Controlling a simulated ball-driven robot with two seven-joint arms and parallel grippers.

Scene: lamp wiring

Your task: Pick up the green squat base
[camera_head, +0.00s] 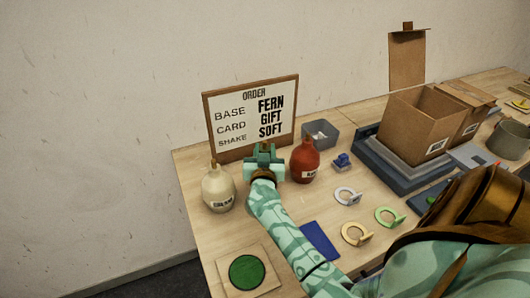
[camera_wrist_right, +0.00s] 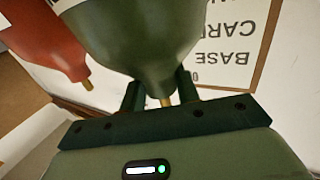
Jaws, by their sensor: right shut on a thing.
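The green squat base (camera_wrist_right: 130,30) shows large in the right wrist view, a rounded dark green body narrowing to a neck with a small brass-coloured tip. My right gripper (camera_wrist_right: 160,90) is shut on its neck, one finger on each side. In the head view my right gripper (camera_head: 264,160) is between a cream base and a red base, in front of the order board. There the gripper and arm hide most or all of the green base, and I cannot tell whether it is clear of the table. My left gripper is not in view.
The cream base (camera_head: 218,190) and red base (camera_head: 304,161) stand close on either side. The order board (camera_head: 251,118) and a grey bin (camera_head: 320,134) are behind. A green disc pad (camera_head: 246,272), blue card (camera_head: 321,241), several rings and open cardboard boxes (camera_head: 420,120) are around.

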